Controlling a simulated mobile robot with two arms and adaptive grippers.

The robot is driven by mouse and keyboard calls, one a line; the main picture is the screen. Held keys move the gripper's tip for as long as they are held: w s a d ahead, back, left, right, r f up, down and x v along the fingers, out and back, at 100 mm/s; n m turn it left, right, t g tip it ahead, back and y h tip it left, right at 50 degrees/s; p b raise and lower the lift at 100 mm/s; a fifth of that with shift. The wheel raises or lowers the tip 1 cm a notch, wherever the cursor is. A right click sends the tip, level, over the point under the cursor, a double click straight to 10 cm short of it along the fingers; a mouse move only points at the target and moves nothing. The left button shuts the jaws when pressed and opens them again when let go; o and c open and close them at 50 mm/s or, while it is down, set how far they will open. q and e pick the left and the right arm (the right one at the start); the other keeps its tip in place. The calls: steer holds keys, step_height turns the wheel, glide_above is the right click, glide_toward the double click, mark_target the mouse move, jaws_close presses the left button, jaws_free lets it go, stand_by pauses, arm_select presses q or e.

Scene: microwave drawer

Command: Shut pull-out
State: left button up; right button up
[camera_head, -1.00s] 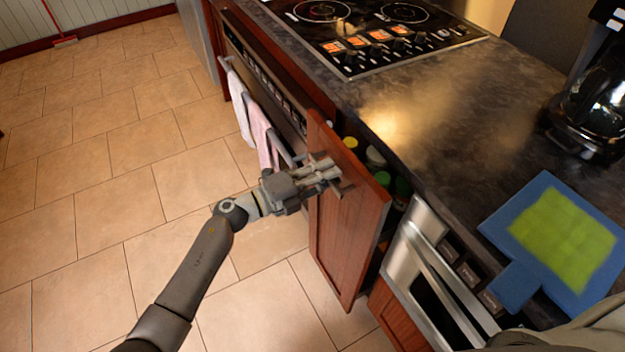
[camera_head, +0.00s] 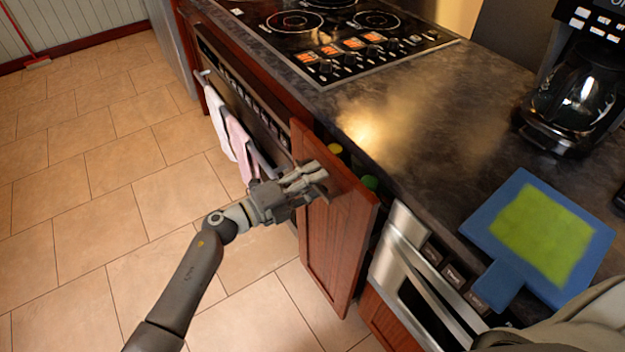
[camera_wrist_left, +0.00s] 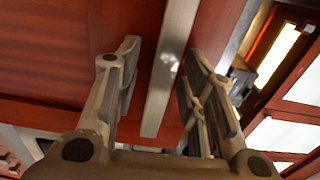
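The pull-out is a narrow cabinet with a reddish-brown wooden front (camera_head: 338,235), standing out a little from the counter. Green and yellow lids show in the gap behind its top edge. My left gripper (camera_head: 318,182) is at the upper part of the front, on its outer face. In the left wrist view, a straight metal handle bar (camera_wrist_left: 170,65) runs between the two spread fingers of the left gripper (camera_wrist_left: 160,75), with space on both sides. The left gripper is open. My right gripper is not in view.
A microwave drawer (camera_head: 415,275) is right of the pull-out. An oven with hanging towels (camera_head: 238,145) is left of it. A stovetop (camera_head: 330,30), a coffee maker (camera_head: 575,100) and a blue-and-green board (camera_head: 540,235) are on the counter. The tiled floor (camera_head: 100,220) is clear.

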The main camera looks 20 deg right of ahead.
arm_select(q)
steer(key=shift+a, duration=0.2)
steer(key=v, duration=1.1)
steer(key=shift+a, duration=0.3)
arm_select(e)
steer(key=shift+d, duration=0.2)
arm_select(q)
steer(key=shift+s, duration=0.15)
